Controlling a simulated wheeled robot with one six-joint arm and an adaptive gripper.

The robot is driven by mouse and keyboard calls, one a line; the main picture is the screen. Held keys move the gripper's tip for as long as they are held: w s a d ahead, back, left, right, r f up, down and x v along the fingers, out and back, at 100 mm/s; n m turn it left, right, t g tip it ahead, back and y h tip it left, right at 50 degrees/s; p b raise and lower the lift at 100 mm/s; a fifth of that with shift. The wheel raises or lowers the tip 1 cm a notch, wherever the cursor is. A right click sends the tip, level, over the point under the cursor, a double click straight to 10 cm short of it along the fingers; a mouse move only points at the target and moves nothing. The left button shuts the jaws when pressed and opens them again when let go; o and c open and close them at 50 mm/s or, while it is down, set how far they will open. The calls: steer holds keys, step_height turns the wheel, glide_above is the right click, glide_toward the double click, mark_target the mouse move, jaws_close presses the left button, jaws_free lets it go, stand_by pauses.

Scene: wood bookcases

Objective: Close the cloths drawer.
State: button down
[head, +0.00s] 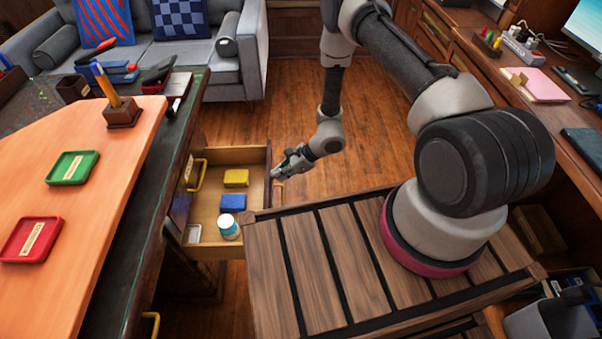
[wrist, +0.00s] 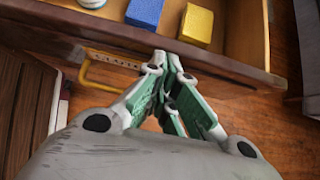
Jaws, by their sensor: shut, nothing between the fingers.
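The open wooden drawer (head: 207,206) sticks out to the right from under the dark cabinet in the head view. It holds a yellow block-like item (head: 236,178), a blue one (head: 233,202) and a white bottle (head: 228,227). In the wrist view, its front panel (wrist: 215,67) carries a pale label and a yellow handle (wrist: 86,79). My gripper (head: 276,173) is shut and empty at the outer side of the drawer front. In the wrist view its fingertips (wrist: 166,62) are close to the panel, right of the handle; whether they touch is unclear.
A slatted wooden surface (head: 330,260) carries my arm close beside the drawer. The orange-topped table (head: 105,185) with red and green trays stands left. A grey sofa (head: 240,60) is at the back. Wooden floor (head: 375,120) lies open behind my gripper.

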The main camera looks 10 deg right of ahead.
steer(key=w+a, duration=0.2)
steer(key=a, duration=0.8)
steer(key=w+a, duration=0.2)
steer(key=a, duration=0.8)
steer(key=shift+a, duration=0.2)
